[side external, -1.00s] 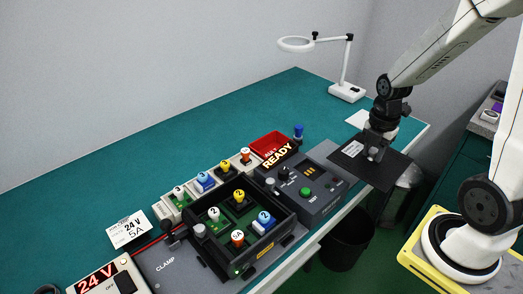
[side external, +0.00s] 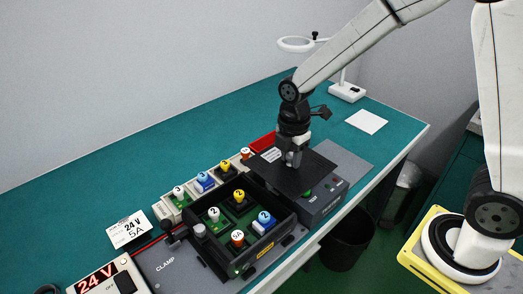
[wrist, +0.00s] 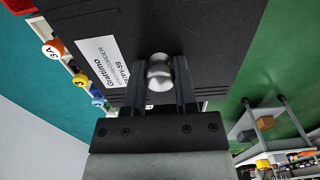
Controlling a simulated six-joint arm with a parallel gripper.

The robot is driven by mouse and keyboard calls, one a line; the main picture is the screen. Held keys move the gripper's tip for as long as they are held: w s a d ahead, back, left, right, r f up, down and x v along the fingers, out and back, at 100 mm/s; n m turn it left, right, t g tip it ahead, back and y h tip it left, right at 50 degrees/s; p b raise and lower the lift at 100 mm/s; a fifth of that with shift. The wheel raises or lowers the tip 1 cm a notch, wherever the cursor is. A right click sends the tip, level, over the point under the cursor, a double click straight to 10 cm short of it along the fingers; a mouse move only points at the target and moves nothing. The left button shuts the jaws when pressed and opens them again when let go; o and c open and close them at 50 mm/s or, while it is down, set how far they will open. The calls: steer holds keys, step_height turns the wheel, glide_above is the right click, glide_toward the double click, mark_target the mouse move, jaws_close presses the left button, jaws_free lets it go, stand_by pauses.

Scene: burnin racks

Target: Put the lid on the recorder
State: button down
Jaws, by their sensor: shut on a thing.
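The lid (side external: 318,171) is a flat black plate with a silver knob (wrist: 159,72) and a white label. My gripper (side external: 292,158) is shut on this knob and holds the lid about level above the control unit with the green button. In the wrist view the gripper (wrist: 160,85) has a finger on each side of the knob, and the lid (wrist: 210,35) fills the upper middle. The recorder appears to be the open black box (side external: 278,242), left of the lid, with several numbered plugs visible inside. The lid is apart from it.
The control unit (side external: 325,203) is partly hidden under the lid. A row of numbered plugs (side external: 203,181) stands behind the box, and a red tray (side external: 262,141) is partly covered. A 24 V supply (side external: 108,280) is at lower left.

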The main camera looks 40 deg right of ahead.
steer(key=w+a, duration=0.1)
steer(key=a, duration=1.4)
steer(key=shift+a+f, duration=0.15)
steer(key=shift+a, duration=0.1)
steer(key=shift+f, duration=0.15)
steer(key=shift+f, duration=1.95)
steer(key=shift+f, duration=0.5)
stand_by(0.5)
steer(key=shift+c, duration=1.6)
jaws_free()
steer(key=shift+r, duration=0.1)
